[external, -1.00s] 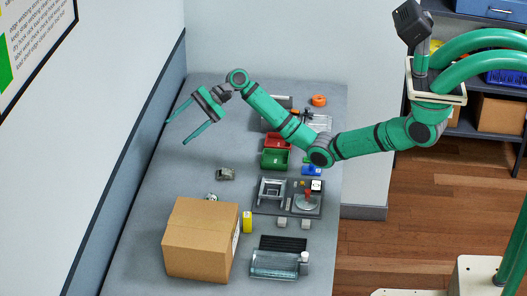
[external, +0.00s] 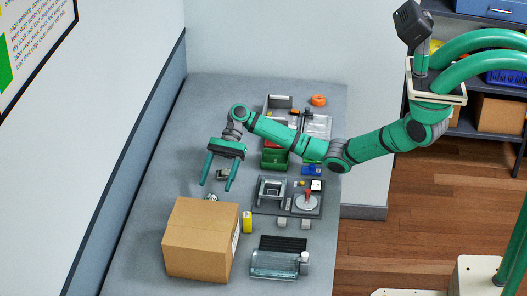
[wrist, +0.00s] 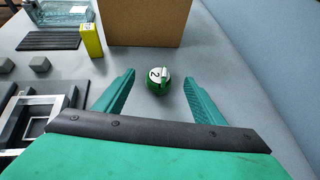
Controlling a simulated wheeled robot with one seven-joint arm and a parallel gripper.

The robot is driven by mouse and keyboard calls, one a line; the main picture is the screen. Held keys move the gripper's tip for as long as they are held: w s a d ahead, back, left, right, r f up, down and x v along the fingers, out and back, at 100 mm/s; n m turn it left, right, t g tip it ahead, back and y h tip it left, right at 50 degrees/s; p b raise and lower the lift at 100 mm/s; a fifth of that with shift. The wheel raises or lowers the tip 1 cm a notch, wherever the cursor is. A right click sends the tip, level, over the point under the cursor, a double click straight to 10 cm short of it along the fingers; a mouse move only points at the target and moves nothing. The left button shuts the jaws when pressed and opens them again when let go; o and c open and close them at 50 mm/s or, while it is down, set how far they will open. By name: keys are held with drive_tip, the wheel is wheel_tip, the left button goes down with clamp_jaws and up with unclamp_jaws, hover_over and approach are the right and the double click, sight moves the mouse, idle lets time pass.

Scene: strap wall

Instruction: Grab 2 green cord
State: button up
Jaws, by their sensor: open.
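A round green cord bundle with a white label marked 2 (wrist: 158,80) sits on the grey bench in the wrist view, in front of the cardboard box. It appears between and just ahead of my open fingers. In the external view it seems to be the small whitish-green thing (external: 211,197) by the box's back edge, partly hidden. My gripper (external: 216,187) is open and empty, its fingers pointing toward the box; it also shows in the wrist view (wrist: 160,77). I cannot tell how high the fingertips are above the bench.
A large cardboard box (external: 200,245) stands close beyond the cord. A yellow box (external: 247,222) is beside it. A small grey thing (external: 222,174) lies under my gripper. A metal fixture (external: 272,190), grey blocks (external: 281,223) and a clear container (external: 275,264) occupy the right side.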

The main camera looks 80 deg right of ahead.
sight(211, 199)
drive_tip(key=shift+f+x, duration=0.25)
drive_tip(key=shift+x, duration=2.05)
drive_tip(key=shift+d, duration=0.2)
drive_tip(key=c, duration=1.1)
drive_tip(key=shift+c, duration=0.2)
